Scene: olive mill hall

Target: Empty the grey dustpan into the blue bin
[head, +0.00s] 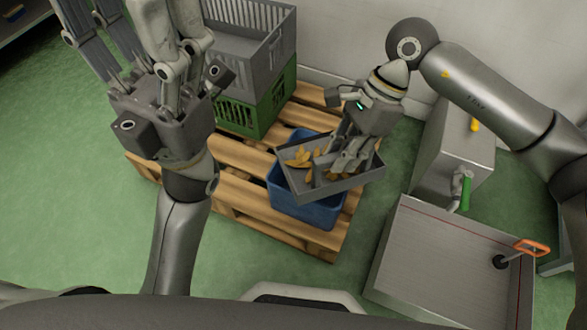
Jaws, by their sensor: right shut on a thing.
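The grey dustpan (345,186) is in the middle right of the head view, over the open top of the blue bin (305,210). Several yellow-brown leaf-like pieces lie in the dustpan, mostly on its left side. My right gripper (343,163) reaches down from the upper right and is shut on the dustpan; its fingers hide part of the pan. The bin stands on a wooden pallet, and the pan hides most of its opening and its inside. My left gripper (132,22) is at the upper left, fingers apart and empty, tips cut off by the frame.
A grey crate (262,45) sits on a green crate (238,118) at the back of the pallet (240,198). A steel cabinet (435,155) and a metal platform (430,255) with an orange handle (530,247) stand right. Green floor is clear at left.

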